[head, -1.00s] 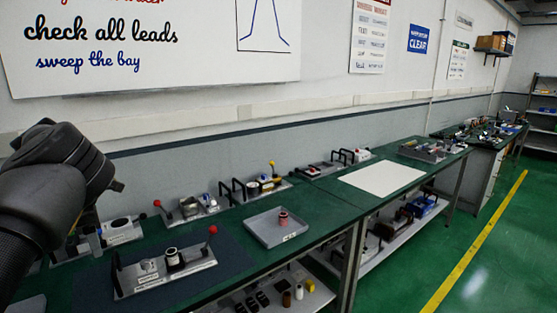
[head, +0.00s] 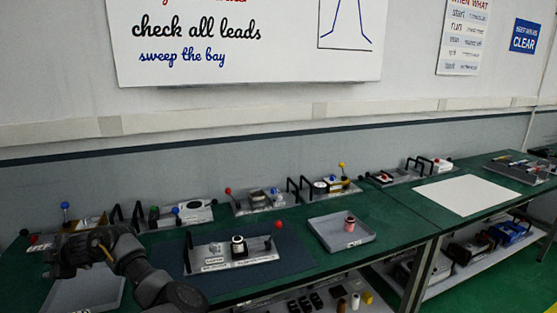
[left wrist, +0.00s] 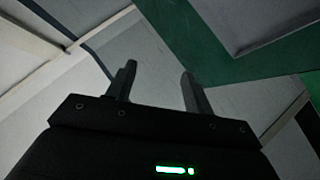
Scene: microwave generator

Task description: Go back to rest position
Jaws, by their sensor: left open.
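My left arm comes in at the lower left of the head view, and its dark gripper (head: 62,262) hangs over the left part of the green bench, above a grey tray (head: 98,292). In the left wrist view the gripper (left wrist: 155,88) shows two dark fingers spread apart with nothing between them. A tilted view of wall, green bench and a grey panel lies beyond them. My right gripper is in neither view.
A fixture plate (head: 235,253) with a red-knobbed lever stands on a dark mat. A tray (head: 342,236) holds a reddish spool (head: 350,223). Several more fixtures line the wall. A white sheet (head: 468,195) lies on the right of the bench.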

